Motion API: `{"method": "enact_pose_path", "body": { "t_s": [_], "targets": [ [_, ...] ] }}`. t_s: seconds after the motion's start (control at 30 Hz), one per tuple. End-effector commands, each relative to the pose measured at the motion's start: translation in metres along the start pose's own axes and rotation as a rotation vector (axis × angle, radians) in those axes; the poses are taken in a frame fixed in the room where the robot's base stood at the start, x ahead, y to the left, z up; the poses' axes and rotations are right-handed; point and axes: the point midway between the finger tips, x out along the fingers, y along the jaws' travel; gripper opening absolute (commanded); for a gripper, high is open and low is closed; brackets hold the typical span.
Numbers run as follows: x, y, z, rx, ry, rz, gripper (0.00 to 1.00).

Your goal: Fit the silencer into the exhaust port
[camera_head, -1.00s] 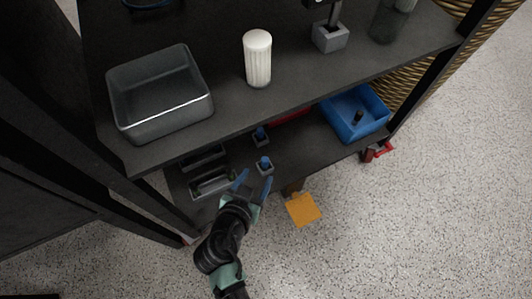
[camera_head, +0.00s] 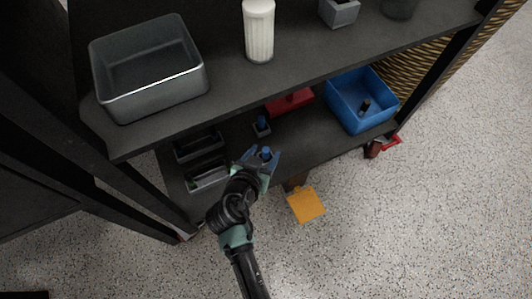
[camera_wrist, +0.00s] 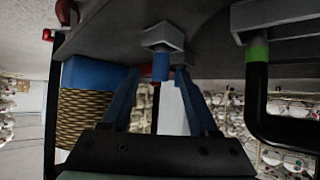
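No part is labelled, so I cannot tell for certain which is the silencer; no exhaust port can be made out. A small blue cylinder (camera_head: 266,152) stands in a grey block on the lower shelf. It also shows in the wrist view (camera_wrist: 160,66), under its grey block (camera_wrist: 163,36), as that view is upside down. My gripper (camera_head: 258,157) is open, its two blue fingers either side of the cylinder. In the wrist view my gripper (camera_wrist: 157,72) shows gaps beside the cylinder; contact is not visible. A second blue cylinder (camera_head: 261,122) stands in another block farther back.
Dark trays (camera_head: 207,172) lie left of my gripper. A black bent pipe with a green band (camera_wrist: 258,90) shows in the wrist view. A blue bin (camera_head: 343,112) and a red item (camera_head: 290,101) are on the lower shelf. The upper shelf (camera_head: 225,88) overhangs, carrying a grey bin (camera_head: 150,95) and white ribbed cylinder (camera_head: 259,32).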

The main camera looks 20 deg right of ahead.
Motion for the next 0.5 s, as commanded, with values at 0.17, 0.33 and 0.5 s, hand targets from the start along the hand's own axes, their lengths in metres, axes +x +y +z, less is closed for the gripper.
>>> {"method": "enact_pose_path", "body": {
  "t_s": [0.17,0.33,0.5],
  "targets": [
    [-0.0003,-0.0001,0.0,0.0,0.0,0.0,0.27],
    [-0.0004,-0.0001,0.0001,0.0,0.0,0.0,0.0],
    [-0.0004,-0.0002,-0.0001,0.0,0.001,-0.001,0.0]
  ]
}}
